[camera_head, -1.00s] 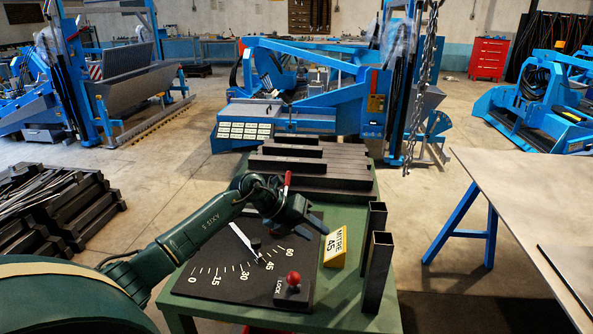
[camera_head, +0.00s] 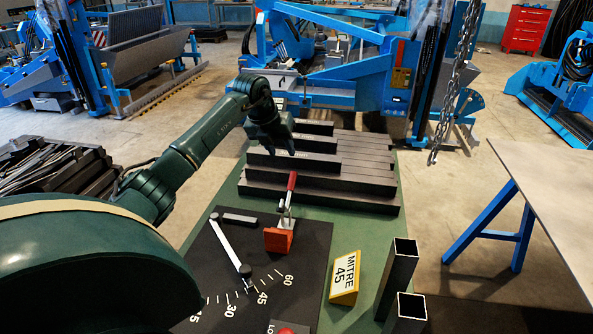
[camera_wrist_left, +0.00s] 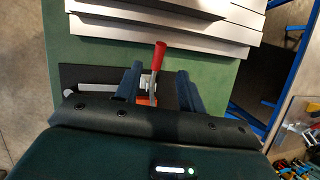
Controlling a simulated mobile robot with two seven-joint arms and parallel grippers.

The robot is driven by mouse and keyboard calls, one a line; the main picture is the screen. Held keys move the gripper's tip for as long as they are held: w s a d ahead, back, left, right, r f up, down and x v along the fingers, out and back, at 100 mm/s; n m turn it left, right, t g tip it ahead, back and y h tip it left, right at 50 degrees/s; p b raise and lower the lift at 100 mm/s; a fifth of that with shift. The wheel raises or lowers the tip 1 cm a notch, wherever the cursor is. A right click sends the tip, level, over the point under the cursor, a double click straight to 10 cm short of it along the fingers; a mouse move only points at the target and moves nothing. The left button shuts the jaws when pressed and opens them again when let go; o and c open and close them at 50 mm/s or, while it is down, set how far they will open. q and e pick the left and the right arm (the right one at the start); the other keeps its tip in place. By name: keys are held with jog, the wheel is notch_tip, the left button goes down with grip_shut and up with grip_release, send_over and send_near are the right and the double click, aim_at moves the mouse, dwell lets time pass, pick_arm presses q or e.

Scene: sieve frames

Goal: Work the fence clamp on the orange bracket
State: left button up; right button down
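The orange bracket (camera_head: 279,240) stands on the dark angle plate, with the fence clamp on it. The clamp's red handle (camera_head: 291,182) points up, leaning slightly. My left gripper (camera_head: 281,152) is above and beyond the handle in the head view, apart from it. In the left wrist view the gripper (camera_wrist_left: 158,82) is open, its two fingers apart. There the red handle (camera_wrist_left: 159,56) shows in line with the gap between them, with a bit of orange bracket (camera_wrist_left: 145,100) below. The left gripper holds nothing. My right gripper is out of view.
Dark steel bars (camera_head: 330,182) are stacked behind the clamp on the green table. A pale pointer arm (camera_head: 228,246) lies on the angle scale. A yellow "MITRE 45" block (camera_head: 345,278) and two upright square tubes (camera_head: 398,275) stand to the right. The red lock knob is cut off below.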

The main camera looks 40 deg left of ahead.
aim_at(292, 173)
pick_arm(q)
jog(key=x, duration=1.2)
jog(key=shift+d+f+p, duration=0.1)
jog(key=shift+f+p, duration=0.15)
jog(key=shift+p, duration=0.1)
jog(key=shift+c, duration=0.2)
grip_shut()
